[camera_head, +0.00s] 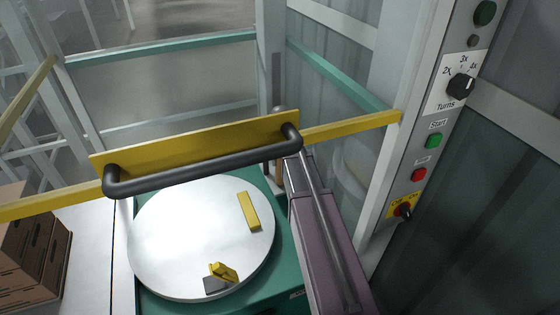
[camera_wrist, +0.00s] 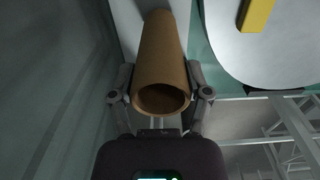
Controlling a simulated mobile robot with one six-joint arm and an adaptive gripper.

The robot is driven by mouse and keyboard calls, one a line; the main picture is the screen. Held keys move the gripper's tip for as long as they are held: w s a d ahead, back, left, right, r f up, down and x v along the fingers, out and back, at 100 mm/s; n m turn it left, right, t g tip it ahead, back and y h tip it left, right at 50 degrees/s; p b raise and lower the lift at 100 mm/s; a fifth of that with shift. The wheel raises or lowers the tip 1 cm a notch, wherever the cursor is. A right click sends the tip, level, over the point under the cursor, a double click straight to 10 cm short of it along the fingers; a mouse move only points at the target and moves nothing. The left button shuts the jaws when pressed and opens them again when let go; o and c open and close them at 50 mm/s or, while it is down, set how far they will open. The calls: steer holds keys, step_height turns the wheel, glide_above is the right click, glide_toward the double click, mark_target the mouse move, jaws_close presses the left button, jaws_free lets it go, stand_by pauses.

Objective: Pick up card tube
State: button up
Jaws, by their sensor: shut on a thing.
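The card tube (camera_wrist: 160,48) is a plain brown hollow cylinder in the middle of the wrist view. Its open round end faces the wrist camera, and its far end points to the top of the picture. My gripper (camera_wrist: 162,98) is shut on the tube near this open end, with one dark finger on each side. In the head view a narrow brown sliver (camera_head: 279,170) shows behind the black handle's right end; I cannot tell if it is the tube. My gripper is not clearly visible there.
A round white turntable (camera_head: 190,235) carries a yellow bar (camera_head: 249,211) and a small yellow-and-grey piece (camera_head: 222,272). A yellow barrier with a black handle (camera_head: 205,172) crosses above it. Brown cartons (camera_head: 35,255) stand at left; a control post (camera_head: 425,150) stands at right.

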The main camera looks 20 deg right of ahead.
step_height(320, 180, up, 17)
steer(key=p, duration=1.6)
steer(key=shift+f, duration=0.15)
steer(key=shift+s, duration=0.1)
stand_by(0.5)
